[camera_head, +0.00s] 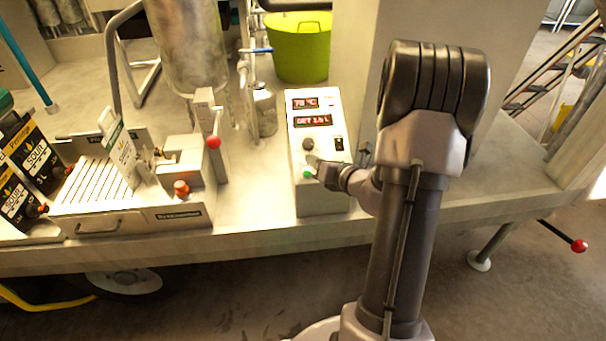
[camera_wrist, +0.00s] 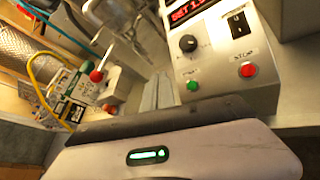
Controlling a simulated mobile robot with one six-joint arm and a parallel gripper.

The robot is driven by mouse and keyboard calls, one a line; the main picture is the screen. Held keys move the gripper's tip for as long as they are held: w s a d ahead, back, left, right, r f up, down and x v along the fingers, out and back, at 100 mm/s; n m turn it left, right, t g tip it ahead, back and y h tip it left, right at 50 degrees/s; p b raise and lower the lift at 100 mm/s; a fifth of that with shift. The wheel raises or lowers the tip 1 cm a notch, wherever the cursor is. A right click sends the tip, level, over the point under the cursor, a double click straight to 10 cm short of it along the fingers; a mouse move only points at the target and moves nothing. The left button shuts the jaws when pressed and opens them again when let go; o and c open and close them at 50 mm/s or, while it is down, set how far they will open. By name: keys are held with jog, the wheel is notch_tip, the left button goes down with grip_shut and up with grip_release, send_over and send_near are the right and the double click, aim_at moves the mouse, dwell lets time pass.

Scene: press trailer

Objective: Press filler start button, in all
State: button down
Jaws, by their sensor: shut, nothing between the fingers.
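The control box (camera_head: 322,190) is pale with a sloped panel, two red-lit displays, a dark knob (camera_wrist: 188,43) and a black rocker switch (camera_wrist: 237,22). The green start button (camera_wrist: 193,86) sits low on the panel, left of the red stop button (camera_wrist: 248,70). In the head view the green button (camera_head: 307,175) shows just below my gripper (camera_head: 312,160); the red one is hidden behind my arm. In the wrist view my shut, empty gripper (camera_wrist: 159,84) points toward the panel, left of the green button. I cannot tell whether it touches the box.
A filling machine with a red-ball lever (camera_head: 213,142) and a red knob (camera_head: 181,188) stands left of the box. Pouches (camera_head: 38,160) stand further left. A metal tank (camera_head: 190,45) and a green bucket (camera_head: 300,50) are behind. The bench front beside the box is clear.

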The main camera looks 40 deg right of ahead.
aim_at(307, 173)
jog(key=w+d+f+b, duration=0.1)
jog(key=w+f+b, duration=0.2)
jog(key=f+b, duration=0.2)
jog(key=shift+w+d+f+b, duration=0.3)
jog(key=shift+d+f, duration=0.1)
jog(key=shift+f, duration=1)
dwell(0.9)
jog(key=shift+w+d+f, duration=0.1)
jog(key=shift+d+f, duration=0.05)
jog(key=shift+f, duration=0.2)
jog(key=shift+w+f+b, duration=0.15)
jog(key=shift+f+b, duration=0.15)
jog(key=shift+b, duration=0.1)
dwell(0.5)
jog(key=shift+s+r+p, duration=0.3)
jog(key=shift+r+p, duration=0.25)
jog(key=shift+r, duration=0.15)
jog(key=shift+r, duration=0.1)
